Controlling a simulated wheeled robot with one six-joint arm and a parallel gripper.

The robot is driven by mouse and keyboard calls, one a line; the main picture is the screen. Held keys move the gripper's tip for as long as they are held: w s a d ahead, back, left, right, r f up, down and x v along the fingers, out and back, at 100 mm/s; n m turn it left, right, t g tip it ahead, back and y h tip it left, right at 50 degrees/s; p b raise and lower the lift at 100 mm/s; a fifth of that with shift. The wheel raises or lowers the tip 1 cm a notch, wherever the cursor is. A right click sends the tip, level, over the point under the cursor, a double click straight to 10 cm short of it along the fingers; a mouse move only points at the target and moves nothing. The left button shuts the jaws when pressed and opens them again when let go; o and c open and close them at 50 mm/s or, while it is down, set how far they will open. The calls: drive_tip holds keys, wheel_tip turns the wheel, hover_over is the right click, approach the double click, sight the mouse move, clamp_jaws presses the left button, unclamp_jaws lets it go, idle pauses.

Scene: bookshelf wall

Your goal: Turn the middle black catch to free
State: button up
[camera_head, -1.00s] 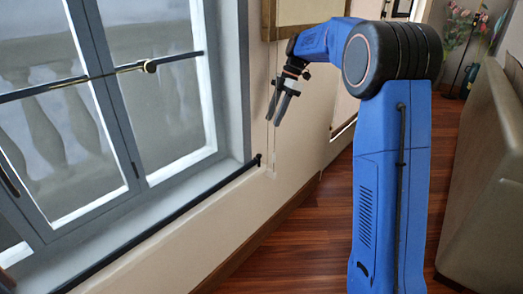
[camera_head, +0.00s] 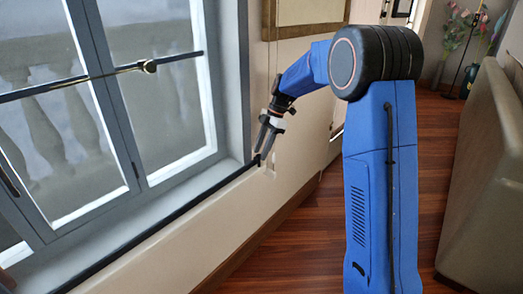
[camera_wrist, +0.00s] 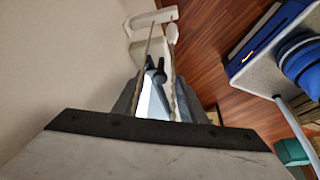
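A black bar (camera_head: 170,222) runs along the front of the window sill in the head view and ends at the right in a small black knob (camera_head: 257,159). A dark round knob with a pale face (camera_head: 149,66) sits on the bar across the window. I cannot tell which of these is the middle catch. My gripper (camera_head: 263,152) points down beside the right end of the sill bar, its two fingers apart. I cannot tell whether it touches the knob. In the wrist view, small dark knobbed parts (camera_wrist: 155,70) show beyond the gripper's base, in the gap between thin strips.
A grey-framed window (camera_head: 120,120) fills the left. A pale wall (camera_head: 230,215) runs below and right of the sill. A framed panel (camera_head: 305,14) hangs above my gripper. A grey-brown sofa-like block (camera_head: 490,170) stands at the right.

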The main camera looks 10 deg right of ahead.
drive_tip(key=shift+f, duration=0.1)
clamp_jaws()
idle(0.3)
drive_tip(key=m, duration=0.1)
drive_tip(key=m+t, duration=0.1)
drive_tip(key=m, duration=0.2)
drive_tip(key=shift+s+t, duration=0.25)
drive_tip(key=shift+t, duration=0.05)
drive_tip(key=m+t, duration=0.1)
drive_tip(key=m, duration=0.3)
drive_tip(key=shift+s+a+t, duration=0.15)
drive_tip(key=shift+s+t, duration=0.05)
drive_tip(key=shift+t, duration=0.2)
drive_tip(key=m, duration=0.2)
drive_tip(key=m+t+h, duration=0.1)
drive_tip(key=m, duration=0.2)
drive_tip(key=shift+s+a+h, duration=0.1)
drive_tip(key=shift+s+h, duration=0.05)
drive_tip(key=shift+h, duration=0.15)
drive_tip(key=shift+a+m+t+h, duration=0.1)
drive_tip(key=shift+m+t+h, duration=0.25)
drive_tip(key=shift+m, duration=0.75)
drive_tip(key=shift+a+m+t+h, duration=0.15)
drive_tip(key=shift+m+h, duration=0.3)
drive_tip(key=shift+m, duration=0.65)
drive_tip(key=shift+s, duration=0.1)
